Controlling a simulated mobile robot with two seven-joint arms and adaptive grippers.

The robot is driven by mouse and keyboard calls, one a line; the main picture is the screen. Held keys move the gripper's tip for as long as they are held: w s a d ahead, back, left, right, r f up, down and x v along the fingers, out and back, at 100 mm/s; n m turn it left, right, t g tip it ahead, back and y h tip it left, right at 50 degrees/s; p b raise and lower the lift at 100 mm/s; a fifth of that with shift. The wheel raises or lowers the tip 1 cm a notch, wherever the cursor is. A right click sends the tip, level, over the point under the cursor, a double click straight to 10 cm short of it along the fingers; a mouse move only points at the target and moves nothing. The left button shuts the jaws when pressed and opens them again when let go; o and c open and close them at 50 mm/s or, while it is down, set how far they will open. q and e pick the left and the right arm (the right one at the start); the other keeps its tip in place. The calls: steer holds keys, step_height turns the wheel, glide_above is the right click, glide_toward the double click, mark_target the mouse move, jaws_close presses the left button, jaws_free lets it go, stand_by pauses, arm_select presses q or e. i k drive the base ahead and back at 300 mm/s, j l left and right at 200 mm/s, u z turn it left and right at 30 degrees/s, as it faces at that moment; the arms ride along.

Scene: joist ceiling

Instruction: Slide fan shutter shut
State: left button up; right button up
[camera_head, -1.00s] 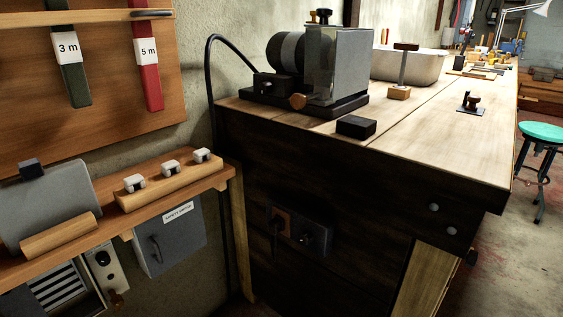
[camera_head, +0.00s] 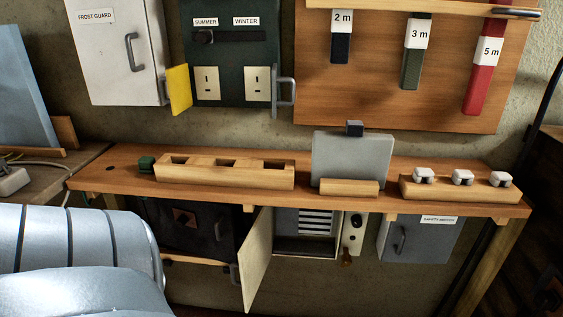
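A louvred vent opening (camera_head: 317,222) sits below the wooden shelf, with white slats across a dark gap in its upper part. It looks like the fan shutter's place, but no label shows. A narrow pale control plate (camera_head: 354,235) with dark knobs and a brown handle is just right of it. A cream door panel (camera_head: 257,260) stands swung out at its left. A grey plate with a dark block on top (camera_head: 352,160) stands upright behind a wooden strip on the shelf above. Neither of my grippers is in view.
The wooden shelf (camera_head: 115,176) carries a slotted wood block (camera_head: 225,179) and a rack with white pieces (camera_head: 459,194). A grey safety switch box (camera_head: 416,240) hangs below right. A large ribbed pale-blue shape (camera_head: 75,250) fills the lower left. A yellow flap (camera_head: 179,89) sticks out above.

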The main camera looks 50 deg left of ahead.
mark_target(287, 217)
steer(key=u, duration=1.45)
steer(key=k+z, duration=0.1)
